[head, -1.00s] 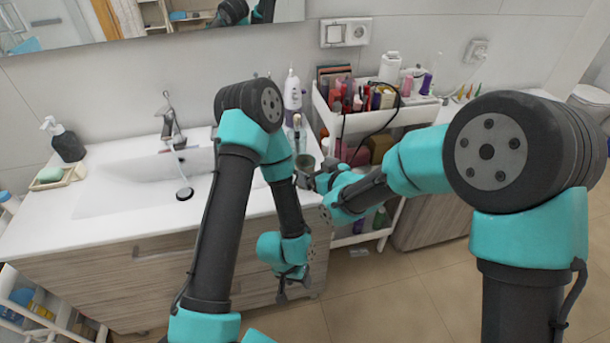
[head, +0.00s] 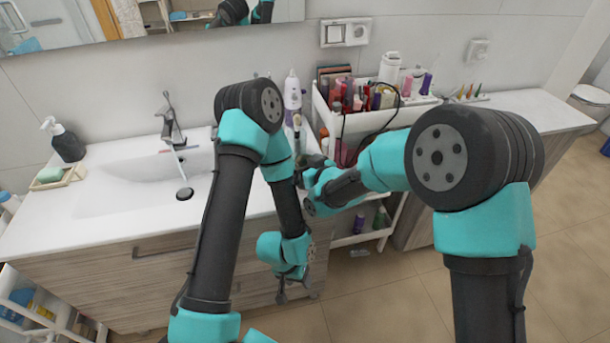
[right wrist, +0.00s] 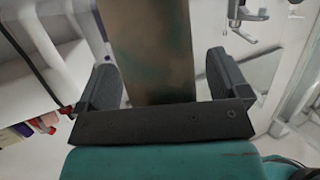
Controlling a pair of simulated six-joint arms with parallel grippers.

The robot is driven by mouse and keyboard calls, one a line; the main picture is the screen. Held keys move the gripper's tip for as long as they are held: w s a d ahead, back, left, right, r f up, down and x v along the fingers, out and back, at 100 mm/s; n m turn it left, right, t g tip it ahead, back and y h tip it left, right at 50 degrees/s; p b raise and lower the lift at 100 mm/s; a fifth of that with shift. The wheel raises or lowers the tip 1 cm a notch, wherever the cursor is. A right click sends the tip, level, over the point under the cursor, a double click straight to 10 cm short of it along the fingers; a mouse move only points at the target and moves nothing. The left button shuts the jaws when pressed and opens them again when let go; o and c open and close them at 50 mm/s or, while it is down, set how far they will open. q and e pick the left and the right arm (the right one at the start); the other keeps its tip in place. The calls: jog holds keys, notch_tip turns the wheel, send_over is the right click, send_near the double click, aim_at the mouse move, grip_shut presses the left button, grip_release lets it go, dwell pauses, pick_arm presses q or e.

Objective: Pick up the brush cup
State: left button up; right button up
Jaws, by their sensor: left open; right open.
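The brush cup (right wrist: 148,45) shows in the right wrist view as a tall brownish-green surface between the two dark fingers. My right gripper (right wrist: 164,80) is open, with one finger on each side of it; I cannot tell whether either finger touches it. In the head view my right gripper (head: 303,168) is at the counter's right end, and the cup is mostly hidden by the arms there. A brush-like top (head: 297,123) shows just above that spot. My left gripper (head: 282,290) is open and empty, hanging low before the cabinet front.
A white cart (head: 345,122) crowded with cosmetics stands just right of the counter, with a dark cable over it. A white bottle (head: 292,92) stands behind the cup's spot. The sink (head: 130,185), faucet (head: 170,122) and soap dispenser (head: 65,140) are to the left.

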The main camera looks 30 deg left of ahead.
jog(key=shift+c, duration=0.3)
jog(key=c, duration=1)
jog(key=shift+r, duration=0.15)
notch_tip(320, 180, up, 10)
jog(key=shift+f, duration=0.1)
dwell(0.5)
